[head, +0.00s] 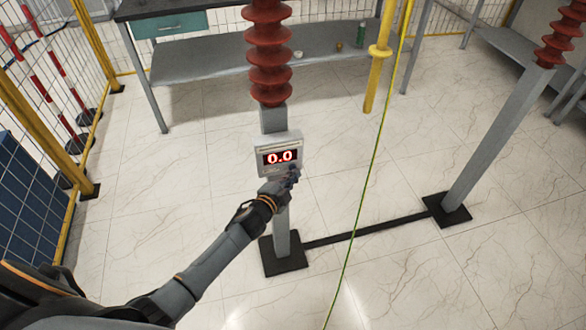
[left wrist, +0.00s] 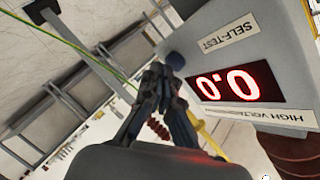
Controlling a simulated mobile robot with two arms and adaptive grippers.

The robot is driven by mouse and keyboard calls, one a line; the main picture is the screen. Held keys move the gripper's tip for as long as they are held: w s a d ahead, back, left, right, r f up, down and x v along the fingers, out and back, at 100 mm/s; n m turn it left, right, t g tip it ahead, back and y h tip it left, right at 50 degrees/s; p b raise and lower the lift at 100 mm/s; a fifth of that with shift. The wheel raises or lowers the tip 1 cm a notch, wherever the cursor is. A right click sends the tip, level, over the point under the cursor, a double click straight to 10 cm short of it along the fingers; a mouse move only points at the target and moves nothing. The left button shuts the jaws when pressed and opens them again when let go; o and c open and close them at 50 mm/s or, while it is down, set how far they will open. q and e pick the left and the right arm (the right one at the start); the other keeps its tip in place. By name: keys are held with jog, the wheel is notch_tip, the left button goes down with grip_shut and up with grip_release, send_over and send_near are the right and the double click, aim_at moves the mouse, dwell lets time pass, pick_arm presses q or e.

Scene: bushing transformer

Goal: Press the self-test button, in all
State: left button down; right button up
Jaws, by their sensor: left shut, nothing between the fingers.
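The grey meter box (head: 265,144) is on the post below the red ribbed insulator, and its red display reads 0.0. In the left wrist view the box (left wrist: 275,45) appears upside down, with a SELF-TEST label (left wrist: 229,35) and a HIGH VOLTAGE label. A dark blue round button (left wrist: 175,60) sticks out at the box's edge near the SELF-TEST label. My left gripper (head: 292,172) is shut and empty at the lower front of the box. Its fingertips (left wrist: 157,68) are right beside the button; I cannot tell if they touch. My right gripper is out of view.
The red insulator (head: 268,50) stands above the box, on a post with a black foot (head: 284,262). A green-yellow cable (head: 367,185) and a yellow pole (head: 378,70) are to the right. A grey bench (head: 200,65) stands behind. The tiled floor between is clear.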

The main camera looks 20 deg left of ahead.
pick_arm(q)
jog(key=shift+w+a, duration=0.25)
jog(key=shift+w, duration=0.1)
dwell(0.3)
dwell(0.4)
jog(key=shift+s+d, duration=0.5)
jog(key=shift+s, duration=0.25)
jog(key=s+d, duration=0.1)
jog(key=s, duration=0.1)
jog(key=s+d+p, duration=0.1)
jog(key=s+d, duration=0.1)
jog(key=shift+s, duration=0.1)
jog(key=shift+a, duration=0.1)
dwell(0.7)
